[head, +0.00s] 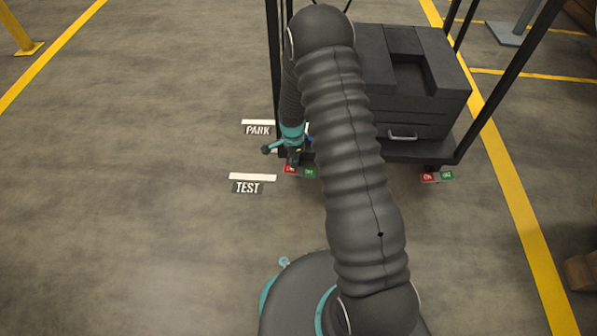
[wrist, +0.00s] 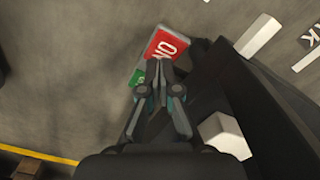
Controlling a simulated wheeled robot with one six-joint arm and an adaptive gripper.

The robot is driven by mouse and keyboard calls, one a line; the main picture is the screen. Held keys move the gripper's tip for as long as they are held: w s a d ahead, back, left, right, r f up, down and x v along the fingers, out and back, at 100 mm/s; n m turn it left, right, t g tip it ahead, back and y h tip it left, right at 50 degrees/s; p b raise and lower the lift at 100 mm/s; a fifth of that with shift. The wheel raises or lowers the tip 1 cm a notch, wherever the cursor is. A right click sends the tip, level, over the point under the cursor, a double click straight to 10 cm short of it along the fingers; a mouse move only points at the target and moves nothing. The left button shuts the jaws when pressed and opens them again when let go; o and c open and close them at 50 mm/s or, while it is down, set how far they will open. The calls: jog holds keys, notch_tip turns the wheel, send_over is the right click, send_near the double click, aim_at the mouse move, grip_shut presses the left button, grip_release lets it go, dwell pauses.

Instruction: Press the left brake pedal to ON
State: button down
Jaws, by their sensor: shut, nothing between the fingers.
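The left brake pedal (head: 290,169) sits low at the left front foot of the black wheeled stand (head: 452,150) in the head view. It has a red half marked ON and a green half. In the wrist view its red ON half (wrist: 170,44) lies just beyond my fingertips, and part of the green half (wrist: 138,76) shows to the left. My gripper (head: 294,159) is shut and empty, pointing down above the pedal. In the wrist view the closed fingertips (wrist: 160,68) overlap the edge of the red half. I cannot tell whether they touch it.
The right brake pedal (head: 437,177), also red and green, sits at the stand's right front foot. A black box (head: 410,85) rests on the stand. Floor labels PARK (head: 258,130) and TEST (head: 247,188) lie to the left.

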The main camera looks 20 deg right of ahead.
jog(key=shift+f+b, duration=0.85)
jog(key=shift+f, duration=0.45)
dwell(0.6)
jog(key=shift+r, duration=0.1)
jog(key=shift+r+p, duration=1.95)
jog(key=shift+r, duration=1.5)
